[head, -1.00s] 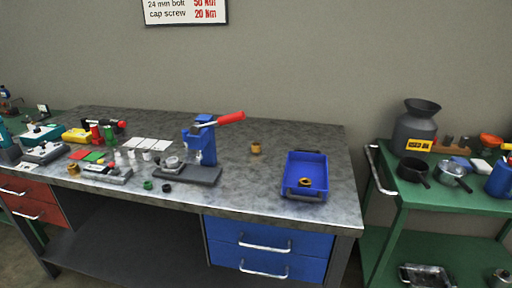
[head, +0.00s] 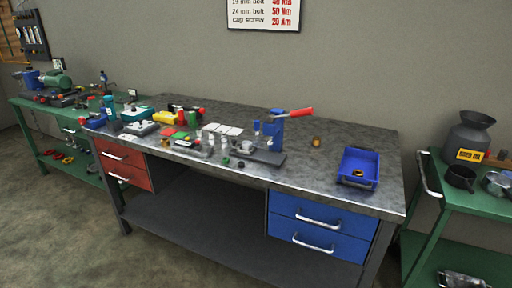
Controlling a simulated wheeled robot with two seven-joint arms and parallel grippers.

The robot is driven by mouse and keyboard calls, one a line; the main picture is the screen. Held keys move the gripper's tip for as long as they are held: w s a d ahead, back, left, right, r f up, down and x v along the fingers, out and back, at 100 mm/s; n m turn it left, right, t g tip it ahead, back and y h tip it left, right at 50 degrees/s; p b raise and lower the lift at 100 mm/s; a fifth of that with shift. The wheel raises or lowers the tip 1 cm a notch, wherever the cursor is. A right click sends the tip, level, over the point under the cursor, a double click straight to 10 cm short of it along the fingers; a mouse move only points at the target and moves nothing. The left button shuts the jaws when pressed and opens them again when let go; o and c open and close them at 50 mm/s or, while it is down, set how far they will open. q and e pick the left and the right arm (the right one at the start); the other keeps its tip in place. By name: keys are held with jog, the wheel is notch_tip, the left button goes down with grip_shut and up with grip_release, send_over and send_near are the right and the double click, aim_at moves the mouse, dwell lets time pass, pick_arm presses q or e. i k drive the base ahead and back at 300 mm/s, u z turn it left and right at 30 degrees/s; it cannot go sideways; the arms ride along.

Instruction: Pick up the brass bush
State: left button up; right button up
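A small brass-coloured cylinder (head: 316,142) stands alone on the grey workbench (head: 330,170), between the blue press and the blue tray. Another brass-coloured ring-shaped piece (head: 357,173) lies inside the blue tray (head: 346,182). A third small brass-coloured piece (head: 165,143) is near the bench's front edge at the left. They are too small to tell for certain which is the brass bush. Neither of my grippers is in view.
A blue press (head: 272,133) with a red handle stands mid-bench, with several small parts to its left. A green cart (head: 445,198) stands at the right, a green table (head: 60,118) at the far left. Open floor (head: 60,230) lies in front.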

aim_at(316, 142)
jog(key=u, duration=0.85)
jog(key=i, duration=1.4)
jog(key=z, duration=0.35)
